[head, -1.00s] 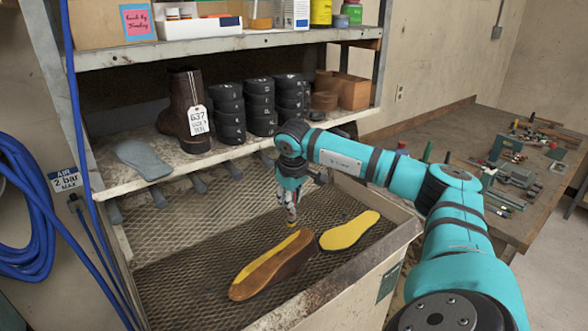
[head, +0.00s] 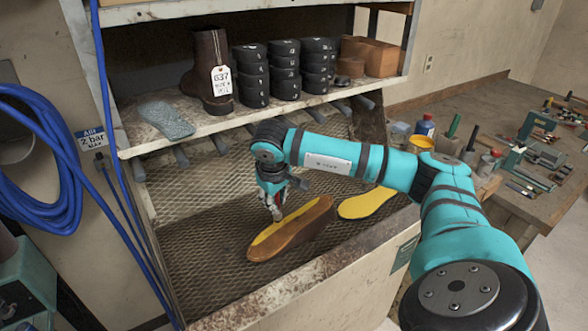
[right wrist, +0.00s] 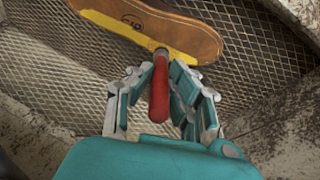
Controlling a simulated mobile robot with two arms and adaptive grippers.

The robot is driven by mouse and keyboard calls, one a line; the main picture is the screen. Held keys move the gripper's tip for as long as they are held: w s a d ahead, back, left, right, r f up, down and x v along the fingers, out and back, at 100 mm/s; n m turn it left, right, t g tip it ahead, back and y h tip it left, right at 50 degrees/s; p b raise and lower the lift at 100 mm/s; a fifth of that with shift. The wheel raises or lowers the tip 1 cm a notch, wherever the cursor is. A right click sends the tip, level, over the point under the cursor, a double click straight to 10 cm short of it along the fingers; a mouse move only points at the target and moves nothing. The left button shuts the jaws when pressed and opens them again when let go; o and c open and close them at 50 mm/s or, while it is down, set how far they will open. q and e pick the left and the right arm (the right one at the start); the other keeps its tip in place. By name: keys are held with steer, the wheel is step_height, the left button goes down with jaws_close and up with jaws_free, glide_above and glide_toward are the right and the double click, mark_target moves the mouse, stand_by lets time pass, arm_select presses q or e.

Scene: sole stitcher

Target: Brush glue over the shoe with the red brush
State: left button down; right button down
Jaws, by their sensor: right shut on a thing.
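The shoe (head: 297,236), a brown form with its sole up, lies on the mesh tray of the bench. A yellow strip runs along its left edge; it also shows in the right wrist view (right wrist: 185,32). My right gripper (head: 275,208) is above the left edge of the shoe, around its middle. It is shut on the red brush (right wrist: 158,92), whose red handle stands between the fingers. The brush head meets the yellow strip in the right wrist view, but I cannot tell for sure that it touches. My left gripper is not in view.
A yellow sole (head: 366,203) lies right of the shoe, partly behind my arm. The shelf (head: 205,128) above holds a tagged boot (head: 208,70), black stacks (head: 285,73) and a grey sole (head: 166,119). A cluttered workbench (head: 490,115) stands right; blue hose (head: 45,190) hangs left.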

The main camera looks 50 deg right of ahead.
steer(key=w+a+f+b, duration=0.1)
steer(key=a+f+b, duration=0.1)
steer(key=a, duration=0.8)
steer(key=shift+a+f, duration=0.15)
steer(key=shift+f, duration=0.75)
steer(key=shift+b, duration=0.3)
steer(key=shift+f, duration=0.1)
steer(key=shift+s+f+b, duration=0.1)
steer(key=shift+f+b, duration=0.1)
steer(key=shift+b, duration=0.2)
steer(key=shift+s+d+f+b, duration=0.1)
steer(key=shift+d+f+b, duration=0.2)
steer(key=shift+b, duration=0.25)
